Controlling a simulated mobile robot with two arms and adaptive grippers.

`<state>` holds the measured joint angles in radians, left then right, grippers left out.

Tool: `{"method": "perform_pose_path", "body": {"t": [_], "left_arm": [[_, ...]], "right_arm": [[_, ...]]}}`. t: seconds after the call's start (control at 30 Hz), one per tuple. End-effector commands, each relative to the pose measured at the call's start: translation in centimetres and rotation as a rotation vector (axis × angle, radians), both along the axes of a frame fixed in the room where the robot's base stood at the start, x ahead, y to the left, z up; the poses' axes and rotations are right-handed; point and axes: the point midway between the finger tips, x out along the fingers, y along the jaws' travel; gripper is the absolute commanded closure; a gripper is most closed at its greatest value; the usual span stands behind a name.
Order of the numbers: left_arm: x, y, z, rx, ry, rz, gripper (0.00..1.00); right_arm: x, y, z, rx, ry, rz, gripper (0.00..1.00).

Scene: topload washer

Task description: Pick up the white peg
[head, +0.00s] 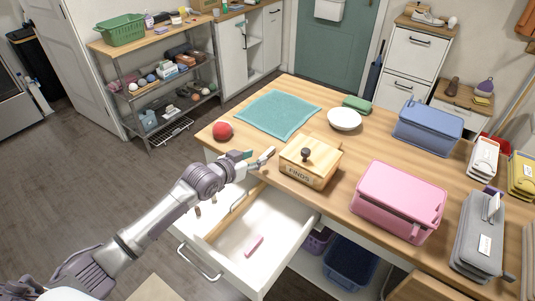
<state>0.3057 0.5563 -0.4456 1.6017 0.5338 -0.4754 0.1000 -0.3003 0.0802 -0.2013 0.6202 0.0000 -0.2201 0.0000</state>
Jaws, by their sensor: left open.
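My left gripper (252,158) is open at the front edge of the wooden table (345,158), just left of a wooden box (310,162) with a dark knob and a label that seems to read "FINDS". A small pale piece shows at its fingertips; I cannot tell whether it is the white peg or part of a finger. Below, an open white drawer (280,228) has small brownish pieces (198,210) in its left part and a pink block (254,246) on its floor. My left forearm hides part of the drawer's left side. My right gripper is not in view.
A red ball (222,131) and a teal cloth (278,113) lie left and behind the gripper. A white bowl (344,119), a pink bin (398,200), a blue bin (428,126) and a grey case (478,238) stand to the right. The drawer juts out in front.

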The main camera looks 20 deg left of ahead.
Motion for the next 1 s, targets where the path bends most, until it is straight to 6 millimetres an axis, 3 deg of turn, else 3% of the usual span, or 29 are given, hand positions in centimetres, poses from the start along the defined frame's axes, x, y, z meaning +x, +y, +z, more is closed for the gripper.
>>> {"method": "perform_pose_path", "body": {"t": [0.33, 0.67, 0.93, 1.0], "left_arm": [[3.5, -1.5, -1.9, -0.001, -0.001, -0.001, 0.56], [4.0, -1.6, -2.2, 0.001, -0.001, 0.000, 0.56], [3.9, -1.6, -2.2, 0.001, -0.001, 0.000, 0.99], [3.9, -1.6, -2.2, 0.001, -0.001, 0.000, 1.00]], "right_arm": [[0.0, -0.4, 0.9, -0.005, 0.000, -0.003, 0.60], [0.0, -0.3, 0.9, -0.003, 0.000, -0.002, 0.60], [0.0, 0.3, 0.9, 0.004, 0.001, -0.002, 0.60], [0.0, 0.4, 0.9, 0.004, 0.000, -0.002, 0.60]]}}
